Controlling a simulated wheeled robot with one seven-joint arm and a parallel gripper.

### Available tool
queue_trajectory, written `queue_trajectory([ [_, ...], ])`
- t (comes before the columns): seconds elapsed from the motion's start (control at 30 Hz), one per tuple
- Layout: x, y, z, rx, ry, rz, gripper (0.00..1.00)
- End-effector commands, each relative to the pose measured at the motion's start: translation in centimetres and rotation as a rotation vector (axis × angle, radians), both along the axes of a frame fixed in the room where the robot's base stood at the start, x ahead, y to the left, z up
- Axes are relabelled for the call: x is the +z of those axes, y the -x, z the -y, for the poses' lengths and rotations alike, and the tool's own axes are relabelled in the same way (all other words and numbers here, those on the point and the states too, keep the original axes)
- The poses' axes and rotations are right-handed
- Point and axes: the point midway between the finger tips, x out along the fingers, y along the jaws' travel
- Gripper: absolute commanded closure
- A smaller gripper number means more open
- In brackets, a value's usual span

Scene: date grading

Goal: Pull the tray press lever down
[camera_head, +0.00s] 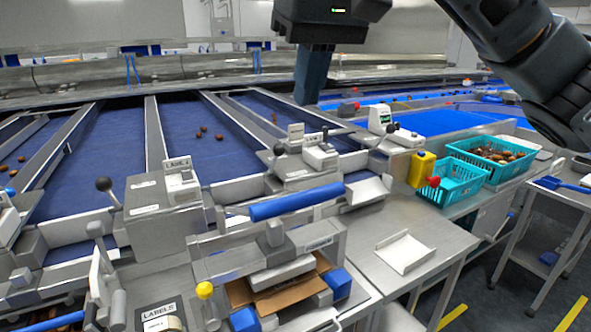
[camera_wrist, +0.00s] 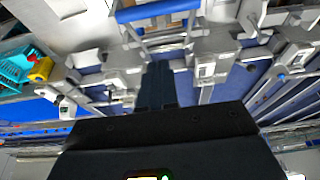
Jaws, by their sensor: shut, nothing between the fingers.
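The tray press (camera_head: 275,245) is a grey frame at the front centre of the head view. Its lever appears to be the blue horizontal bar (camera_head: 297,202), raised above the frame. The blue bar also shows at the top of the wrist view (camera_wrist: 158,10). A brown cardboard tray (camera_head: 290,296) lies under the press plate, partly hidden by the frame. My gripper (camera_head: 306,98) points down in the air, beyond and above the bar in the head view, not touching it. Its fingers (camera_wrist: 156,72) are together and empty.
Grey machine boxes with black-knobbed levers (camera_head: 104,184) stand left of and behind the press. Blue sorting lanes (camera_head: 195,130) with a few dates lie behind. Teal baskets (camera_head: 450,183) and a yellow-and-red control (camera_head: 422,169) are at right. A white tray (camera_head: 405,253) lies on the steel table.

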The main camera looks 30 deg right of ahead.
Motion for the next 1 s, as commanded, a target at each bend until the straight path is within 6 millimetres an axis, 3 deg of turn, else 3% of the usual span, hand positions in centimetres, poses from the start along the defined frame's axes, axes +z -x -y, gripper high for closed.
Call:
queue_trajectory([
  [0.47,-0.6,-0.2,0.0,-0.002,0.002,-0.002,1.00],
  [0.67,-3.2,-1.1,0.1,-0.003,0.001,-0.004,1.00],
  [1.0,-9.5,-3.3,0.1,-0.003,0.003,-0.004,1.00],
])
